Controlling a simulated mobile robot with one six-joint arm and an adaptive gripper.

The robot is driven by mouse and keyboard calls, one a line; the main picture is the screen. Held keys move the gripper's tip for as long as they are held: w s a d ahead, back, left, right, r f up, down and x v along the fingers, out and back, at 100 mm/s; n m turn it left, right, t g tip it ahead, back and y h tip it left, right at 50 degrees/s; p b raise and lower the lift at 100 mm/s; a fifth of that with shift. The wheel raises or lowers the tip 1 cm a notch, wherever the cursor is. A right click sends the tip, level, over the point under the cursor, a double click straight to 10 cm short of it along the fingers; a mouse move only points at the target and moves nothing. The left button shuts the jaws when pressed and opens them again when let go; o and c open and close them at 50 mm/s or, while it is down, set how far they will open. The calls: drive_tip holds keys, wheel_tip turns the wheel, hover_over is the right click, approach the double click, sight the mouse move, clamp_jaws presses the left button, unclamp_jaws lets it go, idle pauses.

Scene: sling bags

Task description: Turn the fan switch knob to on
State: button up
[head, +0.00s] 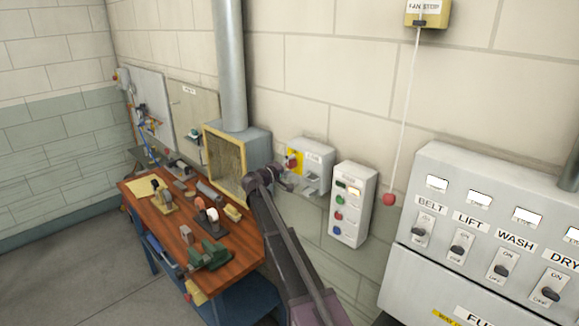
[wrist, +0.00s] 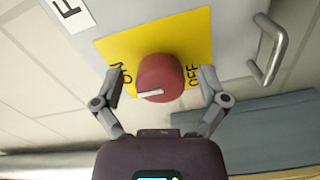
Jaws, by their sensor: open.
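The fan switch knob (wrist: 160,70) is red and round, with a white pointer line on its lower front face. It sits on a yellow plate (wrist: 112,44). In the wrist view ON is printed to its left and OFF to its right. The pointer lies nearly level in the picture; which word it marks is unclear. My gripper (wrist: 159,76) is open, one finger on each side of the knob, with visible gaps. In the head view the red knob (head: 292,164) is small and my gripper (head: 285,176) is right in front of it.
The switch box has a metal handle (wrist: 268,48) to the right of the plate in the wrist view. In the head view a push-button box (head: 352,205) and a cord with a red ball (head: 389,199) are to the right. A cluttered workbench (head: 236,262) stands left.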

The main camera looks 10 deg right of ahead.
drive_tip(key=v, duration=1.2)
idle(0.5)
drive_tip(key=s+d+f+m+g+y+b, duration=0.2)
drive_tip(key=s+d+f+g+y+b, duration=0.15)
drive_tip(key=s+d+f, duration=0.45)
drive_tip(key=s+d+f+m+g+y+b, duration=0.15)
drive_tip(key=s+d+f+g+b, duration=0.25)
drive_tip(key=s+f, duration=0.75)
drive_tip(key=s+a+f+g+y+b, duration=0.1)
drive_tip(key=s+f+y, duration=0.3)
drive_tip(key=s, duration=0.5)
drive_tip(key=s+a+f+g+y+b, duration=0.1)
drive_tip(key=s+f+y+b, duration=0.3)
drive_tip(key=s+f, duration=0.4)
drive_tip(key=shift+s+a+m+g+y+b, duration=0.3)
drive_tip(key=shift+s+m+g+y, duration=0.2)
drive_tip(key=shift+s+y, duration=0.25)
